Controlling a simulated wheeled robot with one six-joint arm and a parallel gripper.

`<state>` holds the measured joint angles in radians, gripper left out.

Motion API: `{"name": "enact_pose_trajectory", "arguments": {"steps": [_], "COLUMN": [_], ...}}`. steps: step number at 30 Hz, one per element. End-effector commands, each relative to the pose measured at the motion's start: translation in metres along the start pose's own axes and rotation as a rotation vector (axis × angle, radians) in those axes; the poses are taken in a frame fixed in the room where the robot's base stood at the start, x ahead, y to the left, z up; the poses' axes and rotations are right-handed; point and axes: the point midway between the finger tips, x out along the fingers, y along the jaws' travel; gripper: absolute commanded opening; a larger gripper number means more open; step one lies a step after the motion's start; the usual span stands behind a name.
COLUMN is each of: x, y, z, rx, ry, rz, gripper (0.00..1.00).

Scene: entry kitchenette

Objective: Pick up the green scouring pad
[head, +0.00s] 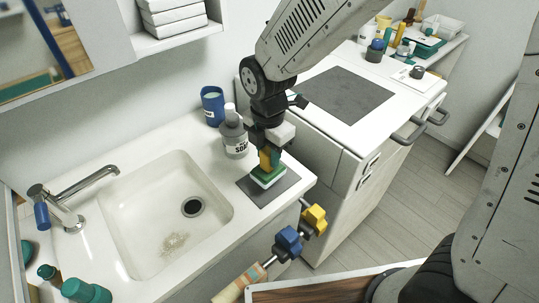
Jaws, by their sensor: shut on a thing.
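The green scouring pad (256,174) is a small green block just below my gripper, over the dark grey mat at the right of the sink counter. A white layer shows under its green part. My gripper (268,160) points down from above and is shut on the pad. A yellow-orange patch and a darker green patch show at the fingertips; I cannot tell whether they belong to the fingers or to the pad. The fingers partly hide the pad's top. I cannot tell whether the pad touches the mat (283,191).
A grey soap bottle (234,139) and a blue cup (212,105) stand close left of my gripper. The sink basin (150,215) and faucet (75,190) are further left. Blue (288,240) and yellow (314,218) knob-like things stick out in front of the counter.

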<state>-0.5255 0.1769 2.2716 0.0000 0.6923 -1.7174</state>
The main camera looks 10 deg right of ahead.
Motion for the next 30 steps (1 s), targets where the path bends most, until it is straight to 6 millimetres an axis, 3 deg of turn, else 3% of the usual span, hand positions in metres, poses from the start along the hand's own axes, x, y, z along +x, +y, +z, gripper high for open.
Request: {"name": "enact_pose_trajectory", "arguments": {"steps": [9, 15, 21, 30], "x": [-0.007, -0.011, -0.013, -0.013], "y": [-0.053, -0.08, -0.092, -0.096], "z": [-0.063, -0.093, -0.108, -0.112], "rx": [-0.008, -0.006, -0.003, -0.001], "ry": [0.0, 0.0, 0.0, 0.0], "rz": [0.0, 0.0, 0.0, -0.001], "gripper": [0.0, 0.0, 0.0, 0.0]}}
